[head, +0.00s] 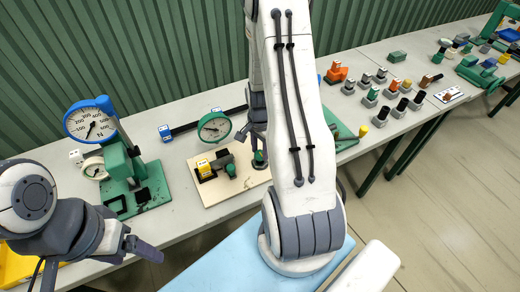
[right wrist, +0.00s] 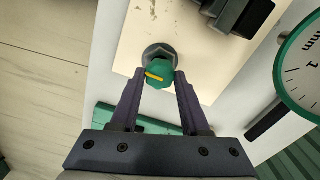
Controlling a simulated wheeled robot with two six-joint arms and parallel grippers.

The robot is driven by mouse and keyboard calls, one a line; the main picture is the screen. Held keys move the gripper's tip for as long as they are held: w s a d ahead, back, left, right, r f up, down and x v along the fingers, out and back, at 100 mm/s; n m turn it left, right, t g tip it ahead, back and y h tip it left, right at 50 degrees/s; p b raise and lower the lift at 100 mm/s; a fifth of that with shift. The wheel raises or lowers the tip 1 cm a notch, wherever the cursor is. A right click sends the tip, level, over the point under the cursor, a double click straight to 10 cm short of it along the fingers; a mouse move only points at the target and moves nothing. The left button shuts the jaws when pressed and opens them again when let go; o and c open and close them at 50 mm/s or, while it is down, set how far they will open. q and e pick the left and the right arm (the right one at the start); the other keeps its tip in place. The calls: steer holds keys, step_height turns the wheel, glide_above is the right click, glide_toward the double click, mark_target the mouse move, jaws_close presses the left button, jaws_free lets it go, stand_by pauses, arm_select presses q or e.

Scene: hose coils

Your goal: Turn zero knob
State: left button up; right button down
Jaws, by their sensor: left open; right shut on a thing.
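A green knob (right wrist: 160,75) with a yellow pointer line sits on a dark grey base on a pale board (head: 212,197). In the right wrist view the fingers of my right gripper (right wrist: 161,80) stand on both sides of the knob and are shut on it. In the head view the knob (head: 259,160) shows below my right gripper (head: 258,148), which is partly behind my own arm. A green-rimmed dial gauge (head: 214,127) marked in mm stands beside the knob. My left gripper (head: 140,247) is open and empty, in front of the bench at lower left.
A blue-rimmed dial (head: 90,121) on a green stand (head: 128,170) is left of the board. A yellow block (head: 203,168) and dark parts lie on the board. Right of my arm, several grey, orange and green connectors (head: 336,73) stand on the bench (head: 190,203) along a green wall.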

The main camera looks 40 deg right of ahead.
steer(key=shift+n, duration=0.3)
steer(key=n, duration=0.7)
steer(key=shift+b, duration=0.3)
steer(key=n, duration=0.4)
steer(key=shift+n, duration=2.2)
steer(key=shift+c, duration=1.9)
jaws_free()
